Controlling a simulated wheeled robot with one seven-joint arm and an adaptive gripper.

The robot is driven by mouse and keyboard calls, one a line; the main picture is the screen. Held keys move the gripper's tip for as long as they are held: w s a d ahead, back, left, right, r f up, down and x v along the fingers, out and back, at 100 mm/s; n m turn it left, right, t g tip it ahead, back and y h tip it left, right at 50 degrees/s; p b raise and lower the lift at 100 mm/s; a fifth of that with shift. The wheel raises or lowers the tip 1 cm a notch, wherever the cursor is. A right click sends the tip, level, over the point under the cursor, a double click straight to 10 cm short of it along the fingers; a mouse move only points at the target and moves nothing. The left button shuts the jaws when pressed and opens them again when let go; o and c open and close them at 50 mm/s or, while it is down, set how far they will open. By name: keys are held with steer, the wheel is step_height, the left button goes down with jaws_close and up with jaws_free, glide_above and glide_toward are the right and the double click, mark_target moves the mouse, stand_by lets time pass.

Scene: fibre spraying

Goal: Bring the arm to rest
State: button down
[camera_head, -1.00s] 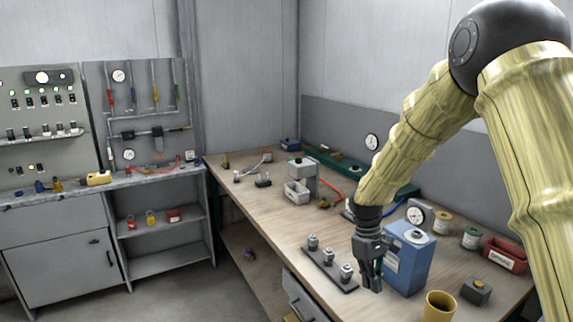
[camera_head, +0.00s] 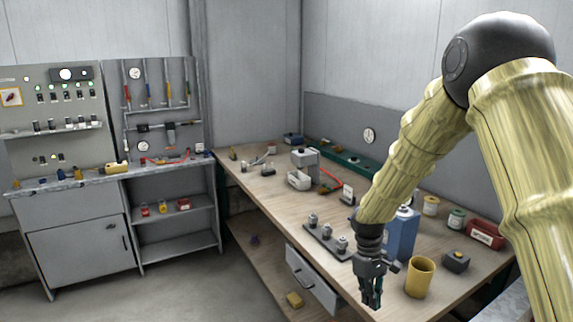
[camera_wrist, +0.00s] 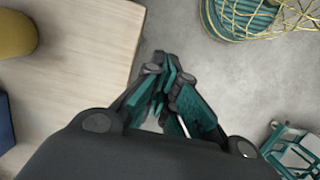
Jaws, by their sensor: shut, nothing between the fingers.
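My gripper (camera_head: 371,296) hangs pointing down at the front edge of the workbench (camera_head: 255,182) in the head view, left of a yellow cup (camera_head: 419,278). Its fingers are shut with nothing between them. In the wrist view my gripper (camera_wrist: 165,85) shows its teal-lined fingers close together over the grey floor, just beyond the wooden bench edge. My arm, in a pale yellow ribbed cover, comes down from the upper right and hides part of a blue box (camera_head: 402,236).
A rack with several metal fittings (camera_head: 326,240) stands left of the gripper. A red bin (camera_head: 485,235) and a dark block (camera_head: 456,261) are at the right. An open drawer (camera_head: 310,281) juts out below. In the wrist view, a teal-and-yellow basket (camera_wrist: 245,18) and a teal frame (camera_wrist: 292,150) stand on the floor.

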steer(key=s+a+f+m+y, duration=0.1)
steer(key=s+f, duration=0.4)
steer(key=f, duration=0.3)
steer(key=s+f+m, duration=0.1)
steer(key=s+f, duration=0.4)
steer(key=f, duration=0.3)
steer(key=s+f+m, duration=0.1)
steer(key=s+f, duration=0.4)
steer(key=s, duration=0.5)
steer(key=s+f+m+t+b, duration=0.1)
steer(key=s+f, duration=0.4)
steer(key=s, duration=0.5)
steer(key=s+d+f+m+t, duration=0.1)
steer(key=s+f, duration=0.4)
steer(key=s, duration=0.5)
steer(key=shift+s+m, duration=0.15)
steer(key=shift+m, duration=0.65)
steer(key=shift+d, duration=0.1)
